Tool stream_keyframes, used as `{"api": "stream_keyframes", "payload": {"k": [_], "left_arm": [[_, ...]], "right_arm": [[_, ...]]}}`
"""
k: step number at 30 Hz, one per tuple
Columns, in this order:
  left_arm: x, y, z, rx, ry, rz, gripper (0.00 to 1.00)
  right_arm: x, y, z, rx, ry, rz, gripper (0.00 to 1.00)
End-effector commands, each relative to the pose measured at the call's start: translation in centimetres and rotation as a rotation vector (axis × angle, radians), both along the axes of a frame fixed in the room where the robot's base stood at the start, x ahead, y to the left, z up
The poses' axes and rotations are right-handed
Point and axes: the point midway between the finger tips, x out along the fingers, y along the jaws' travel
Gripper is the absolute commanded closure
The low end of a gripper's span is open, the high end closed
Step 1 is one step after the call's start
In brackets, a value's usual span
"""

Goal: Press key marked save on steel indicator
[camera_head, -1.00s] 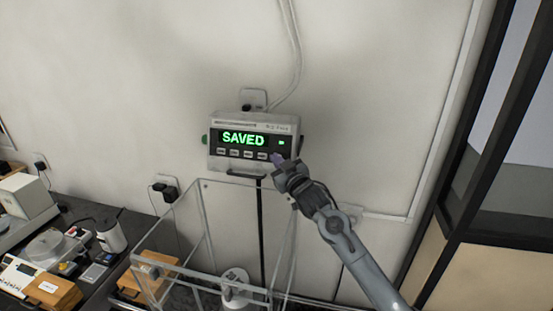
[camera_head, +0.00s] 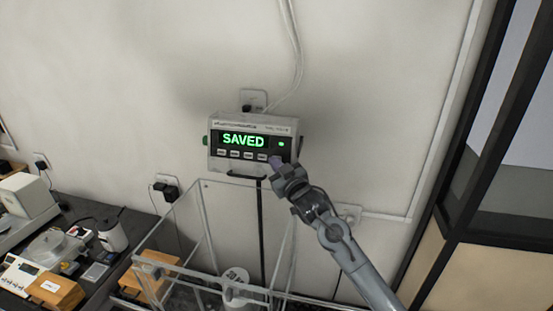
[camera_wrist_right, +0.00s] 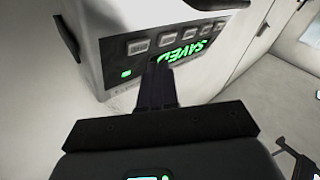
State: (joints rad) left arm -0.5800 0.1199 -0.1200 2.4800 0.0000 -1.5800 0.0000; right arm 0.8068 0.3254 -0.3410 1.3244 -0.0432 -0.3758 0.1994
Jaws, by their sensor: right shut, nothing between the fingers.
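The steel indicator (camera_head: 255,124) is fixed to the wall, and its display (camera_head: 243,141) reads "SAVED" in green. A row of small keys (camera_head: 242,155) runs below the display. Their labels are too small to read. My right gripper (camera_head: 276,162) is shut and empty, its fingertips at the right end of the key row. In the right wrist view, my shut fingers (camera_wrist_right: 157,82) point at the front of the indicator (camera_wrist_right: 125,22), by its keys (camera_wrist_right: 165,43). The fingertips cover part of the panel, and I cannot tell whether they touch a key. My left gripper is out of view.
A clear-walled enclosure (camera_head: 203,222) stands below the indicator. A wall socket with plugs (camera_head: 165,188) sits left of the enclosure. A dark-framed partition (camera_head: 462,130) stands at right.

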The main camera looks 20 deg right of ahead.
Motion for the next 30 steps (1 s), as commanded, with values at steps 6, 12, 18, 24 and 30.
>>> {"api": "stream_keyframes", "payload": {"k": [6,12,18,24,30], "left_arm": [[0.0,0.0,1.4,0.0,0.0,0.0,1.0],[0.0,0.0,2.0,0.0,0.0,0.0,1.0],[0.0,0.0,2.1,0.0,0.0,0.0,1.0],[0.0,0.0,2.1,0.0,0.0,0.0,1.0],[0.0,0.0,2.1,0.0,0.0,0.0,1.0]], "right_arm": [[-1.7,1.2,0.8,0.0,0.0,0.001,1.0],[-2.9,2.1,1.2,0.0,0.0,0.001,1.0],[-3.3,2.3,1.2,0.0,0.001,0.0,1.0],[-3.3,2.3,1.2,0.0,0.001,0.0,1.0],[-3.3,2.3,1.2,0.0,0.0,0.0,1.0]]}}
